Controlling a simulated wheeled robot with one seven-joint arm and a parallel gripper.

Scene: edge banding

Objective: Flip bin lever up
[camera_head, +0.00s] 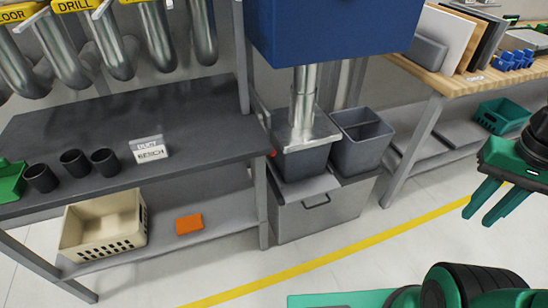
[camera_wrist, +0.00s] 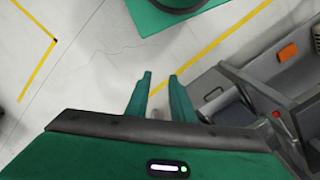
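A grey bin (camera_head: 302,162) stands under the metal outlet pipe of a blue unit, on a low grey cabinet. A small red knob (camera_head: 272,153) shows at the bin's left side, partly hidden by the bench edge; a red spot (camera_wrist: 276,114) also shows in the wrist view. It may be the lever's end, but its shaft and position are too small to tell. My gripper (camera_head: 486,216) is at the right, over the floor and well apart from the bin. Its green fingers (camera_wrist: 160,76) are parted, with nothing between them in the wrist view.
A second grey bin (camera_head: 362,142) stands right of the first. The cabinet (camera_head: 318,212) has a front handle. A dark bench (camera_head: 90,170) with black cups flanks it left; a wooden-topped table (camera_head: 440,84) stands right. The floor in front is clear, with a yellow line (camera_head: 330,258).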

